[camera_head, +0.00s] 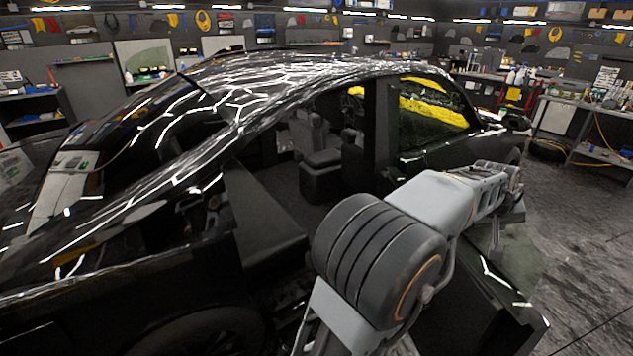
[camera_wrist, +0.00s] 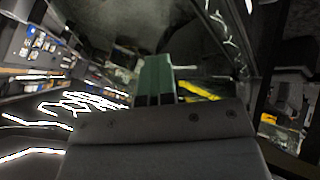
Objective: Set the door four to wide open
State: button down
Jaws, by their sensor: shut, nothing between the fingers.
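A black car (camera_head: 100,255) fills the left and middle of the head view. Its rear side doorway is uncovered, and a dark seat (camera_head: 320,155) shows inside. A black door panel (camera_head: 500,305) with a greenish window (camera_head: 520,250) stands swung outward at the lower right. My arm hides much of this door and its hinge side, so its exact angle cannot be told. No number marks it as door four. In the wrist view my gripper (camera_wrist: 155,62) has two green fingers side by side, shut and empty. Its contact with the door cannot be told.
The front side window (camera_head: 430,115) shows yellow patches and its door looks closed. A workbench (camera_head: 590,110) stands at the right. Open grey floor (camera_head: 590,240) lies right of the open door. Shelves and tool walls line the back.

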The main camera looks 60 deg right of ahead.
jog(key=shift+s+d+r, duration=0.15)
jog(key=shift+s+r, duration=0.3)
jog(key=shift+s, duration=0.1)
jog(key=shift+f, duration=0.1)
jog(key=w+a+r+b, duration=0.4)
jog(key=a+r, duration=0.2)
jog(key=a, duration=0.3)
jog(key=shift+w+a+r+b, duration=0.15)
jog(key=shift+w+a+b, duration=0.1)
jog(key=shift+w+b, duration=0.05)
dwell(0.3)
